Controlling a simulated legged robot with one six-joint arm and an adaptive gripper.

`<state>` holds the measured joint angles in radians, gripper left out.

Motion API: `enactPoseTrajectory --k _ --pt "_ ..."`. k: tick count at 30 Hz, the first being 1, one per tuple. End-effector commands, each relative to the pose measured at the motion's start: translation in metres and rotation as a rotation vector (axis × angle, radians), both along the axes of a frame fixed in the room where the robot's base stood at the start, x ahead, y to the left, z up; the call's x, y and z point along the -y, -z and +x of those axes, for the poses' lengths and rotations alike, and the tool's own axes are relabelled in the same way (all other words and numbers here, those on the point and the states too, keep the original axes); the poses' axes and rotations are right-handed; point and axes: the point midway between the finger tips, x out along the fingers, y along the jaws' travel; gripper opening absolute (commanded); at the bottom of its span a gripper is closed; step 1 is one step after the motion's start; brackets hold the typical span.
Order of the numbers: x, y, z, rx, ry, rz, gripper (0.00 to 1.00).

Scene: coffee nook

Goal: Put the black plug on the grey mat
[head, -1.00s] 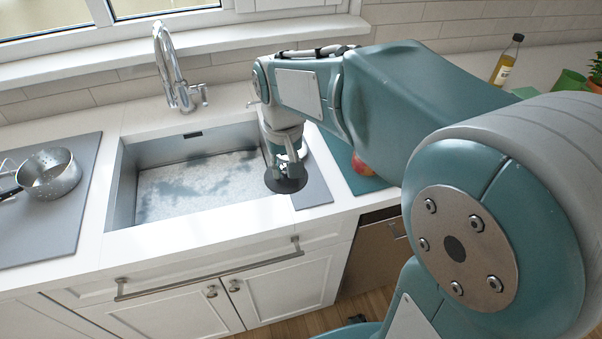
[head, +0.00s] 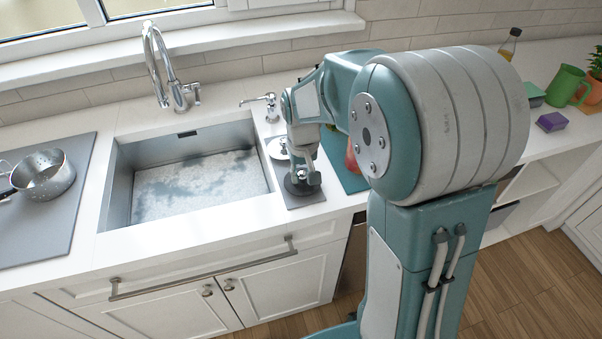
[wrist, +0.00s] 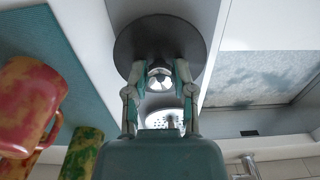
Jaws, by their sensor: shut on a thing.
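The black plug (head: 292,189) is a dark round disc with a shiny metal knob. My gripper (head: 302,181) is shut on the knob from above. The disc is over the front part of the grey mat (head: 309,201), right of the sink; I cannot tell whether it touches the mat. In the wrist view the plug (wrist: 132,42) looks flat, and my gripper (wrist: 160,76) has a finger on each side of the knob. The fingers hide part of the disc.
A pale round strainer (head: 276,149) sits behind the plug; its holes show in the wrist view (wrist: 166,119). The steel sink (head: 120,185) is left. A teal mat (head: 334,150) with a reddish mug (wrist: 28,105) is right. A soap dispenser (head: 270,106) stands behind.

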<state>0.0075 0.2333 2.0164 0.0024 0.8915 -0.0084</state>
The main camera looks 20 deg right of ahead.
Motion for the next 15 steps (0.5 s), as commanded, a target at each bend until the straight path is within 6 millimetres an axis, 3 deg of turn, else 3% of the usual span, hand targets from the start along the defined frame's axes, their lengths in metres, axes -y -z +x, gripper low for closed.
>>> enactPoseTrajectory --k 3,4,6,15 --pt "-0.0027 0.0017 0.0001 -0.001 -0.001 -0.002 0.0" --pt "-0.0029 0.0022 0.0002 0.0 -0.001 -0.002 0.38" --pt "-0.0031 0.0017 0.0001 0.0 -0.001 -0.003 0.68" --pt "-0.0026 0.0016 0.0001 0.0 -0.001 -0.002 0.68"
